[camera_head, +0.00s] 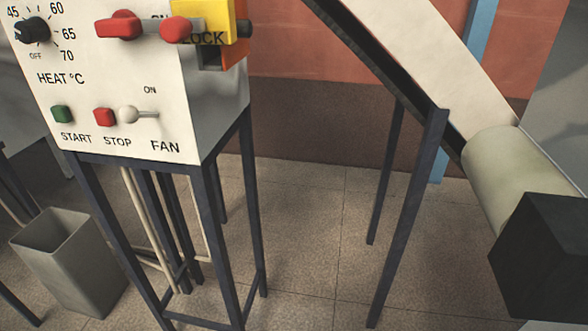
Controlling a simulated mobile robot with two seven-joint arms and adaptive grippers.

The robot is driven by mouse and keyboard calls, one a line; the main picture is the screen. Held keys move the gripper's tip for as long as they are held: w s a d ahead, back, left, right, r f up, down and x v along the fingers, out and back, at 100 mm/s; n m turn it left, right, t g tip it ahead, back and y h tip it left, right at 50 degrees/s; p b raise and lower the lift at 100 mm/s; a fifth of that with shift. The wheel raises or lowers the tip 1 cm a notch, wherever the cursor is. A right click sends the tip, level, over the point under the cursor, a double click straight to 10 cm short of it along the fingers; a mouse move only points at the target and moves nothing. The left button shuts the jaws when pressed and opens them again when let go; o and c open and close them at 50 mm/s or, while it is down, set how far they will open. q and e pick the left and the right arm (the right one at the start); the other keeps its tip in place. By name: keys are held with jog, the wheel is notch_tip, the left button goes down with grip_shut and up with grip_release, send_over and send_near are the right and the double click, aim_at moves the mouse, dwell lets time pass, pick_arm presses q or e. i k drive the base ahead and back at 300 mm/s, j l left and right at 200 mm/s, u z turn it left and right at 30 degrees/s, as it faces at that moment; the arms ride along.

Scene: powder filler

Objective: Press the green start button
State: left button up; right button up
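Neither of my grippers shows in the head view, so nothing of mine is seen near the button. The button is unobstructed in this view.
Right of the stop button is a fan toggle switch (130,114). Above are a heat dial (32,30), a red handle (120,24) and a yellow lock part (215,20). A grey bin (75,262) stands lower left. A conveyor (420,60) slopes down at right.

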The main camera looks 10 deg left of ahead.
aim_at(61, 113)
jog(key=u, duration=1.45)
